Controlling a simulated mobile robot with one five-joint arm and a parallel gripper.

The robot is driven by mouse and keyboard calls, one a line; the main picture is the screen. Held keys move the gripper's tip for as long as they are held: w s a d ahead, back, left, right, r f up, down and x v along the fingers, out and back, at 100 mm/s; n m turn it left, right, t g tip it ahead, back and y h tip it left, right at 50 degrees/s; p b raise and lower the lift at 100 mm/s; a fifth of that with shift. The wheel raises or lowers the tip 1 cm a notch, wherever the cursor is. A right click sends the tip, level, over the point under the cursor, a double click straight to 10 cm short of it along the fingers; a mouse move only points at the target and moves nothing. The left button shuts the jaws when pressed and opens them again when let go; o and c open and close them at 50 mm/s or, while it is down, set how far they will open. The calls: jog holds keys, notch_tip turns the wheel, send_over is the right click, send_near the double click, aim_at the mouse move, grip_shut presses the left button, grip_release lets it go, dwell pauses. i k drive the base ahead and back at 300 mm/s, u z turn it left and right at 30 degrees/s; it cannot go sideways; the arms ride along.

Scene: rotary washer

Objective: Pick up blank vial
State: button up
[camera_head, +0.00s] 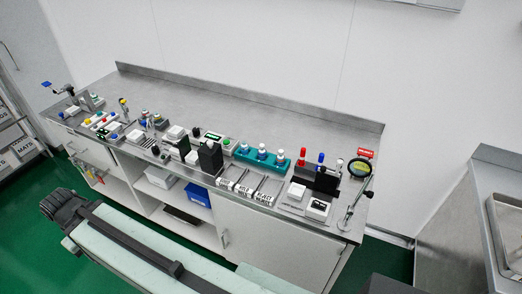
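A teal rack (241,155) holds several small vials with white bodies and blue or grey tops on the steel bench. One vial stands near its middle (262,149), another to the right (280,157). Their labels are too small to read, so I cannot tell which is the blank vial. The dark end of my arm (63,206) is at the lower left, in front of the bench and well away from the rack. No separate fingertips can be made out, and I see nothing held there.
Labelled slots (243,189) lie before the rack. A black upright block (210,158) stands to its left, and red- and blue-topped bottles (301,158) to its right. A lamp-like stand (357,182) is at the right end. The bench's back strip (240,105) is clear.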

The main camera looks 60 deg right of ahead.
aim_at(244, 146)
jog(key=z, duration=0.3)
jog(key=i, duration=1)
jog(key=u, duration=0.05)
